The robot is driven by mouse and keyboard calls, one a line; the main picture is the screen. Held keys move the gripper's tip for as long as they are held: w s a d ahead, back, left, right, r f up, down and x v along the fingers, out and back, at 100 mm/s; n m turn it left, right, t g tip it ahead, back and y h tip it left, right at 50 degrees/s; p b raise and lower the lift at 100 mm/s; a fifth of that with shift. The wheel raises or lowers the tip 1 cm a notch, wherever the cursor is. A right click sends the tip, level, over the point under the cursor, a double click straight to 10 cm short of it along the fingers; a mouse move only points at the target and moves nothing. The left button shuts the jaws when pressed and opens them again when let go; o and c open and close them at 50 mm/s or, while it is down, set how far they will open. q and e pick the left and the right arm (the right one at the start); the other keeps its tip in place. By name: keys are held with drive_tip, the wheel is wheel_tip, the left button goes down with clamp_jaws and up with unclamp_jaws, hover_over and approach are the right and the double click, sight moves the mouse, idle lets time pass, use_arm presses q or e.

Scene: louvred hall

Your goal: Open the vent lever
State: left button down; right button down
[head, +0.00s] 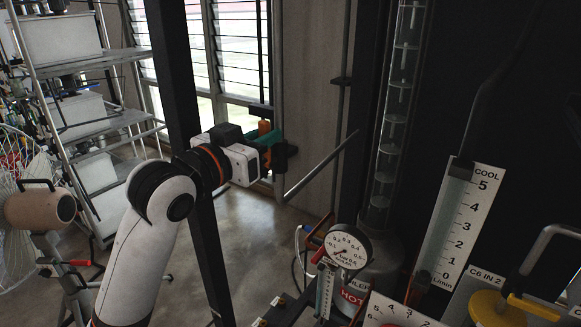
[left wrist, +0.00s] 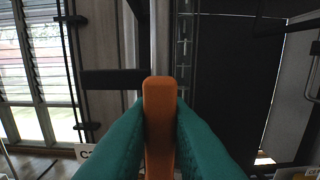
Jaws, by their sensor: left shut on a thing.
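The vent lever shows as an upright orange handle (head: 264,127) in front of the louvred window in the head view. In the left wrist view the orange handle (left wrist: 160,125) fills the middle, with a teal finger on each side. My left gripper (head: 267,142) is shut on this handle. Its teal fingers hide part of the handle. A dark bracket (left wrist: 112,79) sits behind the handle at left. My right gripper is in neither view.
A louvred window (head: 235,50) stands behind the gripper. A dark post crosses behind my left arm. A pressure gauge (head: 347,246), a clear tube column (head: 395,110) and a COOL scale (head: 461,225) stand at right. A shelf rack (head: 95,62) and a fan (head: 38,207) are at left.

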use_arm(q)
drive_tip(key=c, duration=1.3)
unclamp_jaws()
drive_tip(key=shift+s, duration=0.1)
drive_tip(key=shift+v, duration=3.45)
